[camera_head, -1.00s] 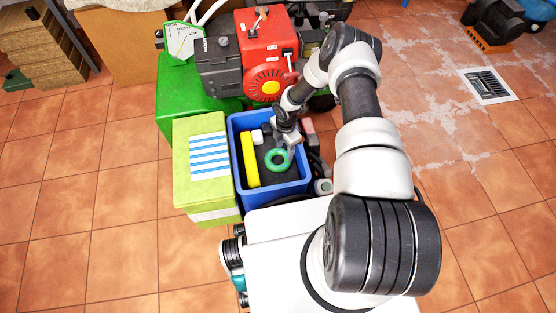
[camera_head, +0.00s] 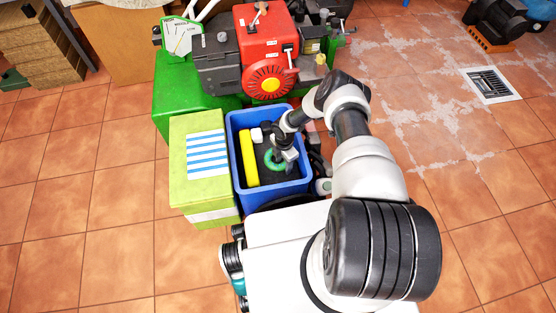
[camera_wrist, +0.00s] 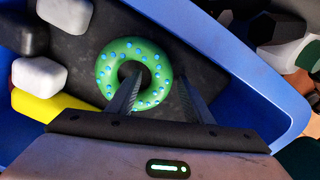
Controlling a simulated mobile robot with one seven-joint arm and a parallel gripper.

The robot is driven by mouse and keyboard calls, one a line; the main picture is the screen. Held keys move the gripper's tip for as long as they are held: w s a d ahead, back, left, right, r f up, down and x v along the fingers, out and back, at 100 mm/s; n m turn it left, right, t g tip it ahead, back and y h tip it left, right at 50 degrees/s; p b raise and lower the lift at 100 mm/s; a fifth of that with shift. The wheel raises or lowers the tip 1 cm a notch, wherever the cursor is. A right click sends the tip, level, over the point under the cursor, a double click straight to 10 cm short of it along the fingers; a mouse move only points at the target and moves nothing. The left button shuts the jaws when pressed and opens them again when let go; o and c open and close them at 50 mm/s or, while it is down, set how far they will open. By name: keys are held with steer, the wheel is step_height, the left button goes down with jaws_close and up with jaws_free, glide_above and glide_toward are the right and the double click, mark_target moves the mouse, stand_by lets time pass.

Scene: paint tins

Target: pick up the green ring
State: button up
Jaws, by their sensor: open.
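The green ring (camera_wrist: 134,54) has blue dots and lies on the dark floor of the blue crate (camera_head: 295,192). In the head view the ring (camera_head: 271,163) is partly covered by my gripper (camera_head: 287,160). In the wrist view my gripper (camera_wrist: 160,92) is open. Its left finger overlaps the ring's hole and lower part, and its right finger is just outside the ring's right side. The ring's near side passes between the fingers in the picture. I cannot tell whether either finger touches it.
A yellow bar (camera_head: 249,158) lies along the crate's left side. White blocks (camera_wrist: 38,74) and dark blocks (camera_wrist: 30,35) lie near it. The blue crate walls stand close around my gripper. A yellow-green box (camera_head: 190,190) stands left of the crate, and a red engine (camera_head: 266,45) behind.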

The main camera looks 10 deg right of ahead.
steer(key=shift+c, duration=0.4)
jaws_close()
steer(key=shift+r, duration=0.1)
